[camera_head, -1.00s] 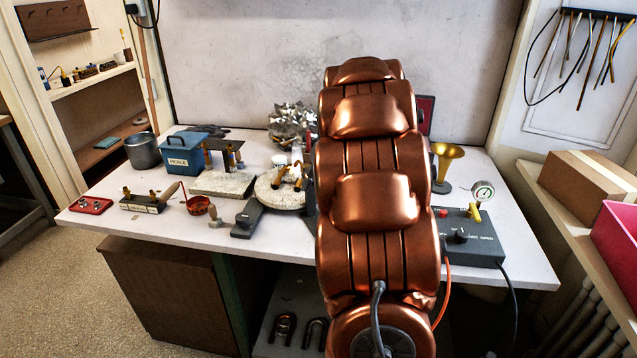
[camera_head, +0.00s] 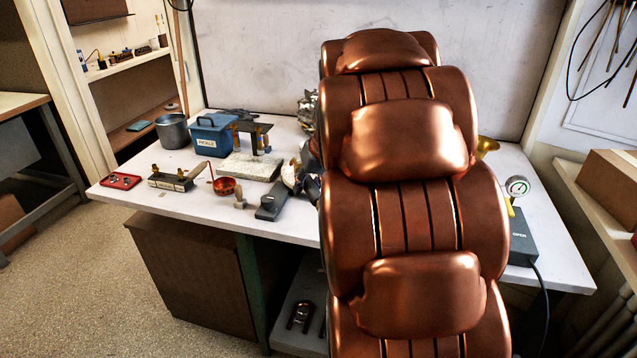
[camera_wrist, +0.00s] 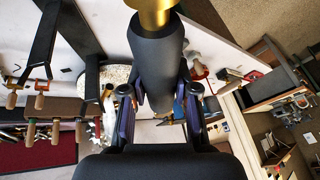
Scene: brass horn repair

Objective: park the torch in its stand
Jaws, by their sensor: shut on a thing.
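The torch (camera_wrist: 157,58), a thick dark grey cylinder with a brass end at the top of the picture, is in the wrist view. My gripper (camera_wrist: 158,98) is shut on it, with one finger on either side of the body. In the head view my copper arm hides the gripper and the torch. I cannot clearly pick out the torch's stand. A dark grey wedge-shaped block (camera_head: 272,204) lies near the bench's front edge, but I cannot tell whether it is the stand.
The white bench (camera_head: 215,218) carries a blue pickle box (camera_head: 213,136), a grey pot (camera_head: 172,131), a copper pan (camera_head: 226,186), a pale slab (camera_head: 252,167) and a red tray (camera_head: 121,180). A control box (camera_head: 522,240) with a gauge (camera_head: 517,186) stands at right.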

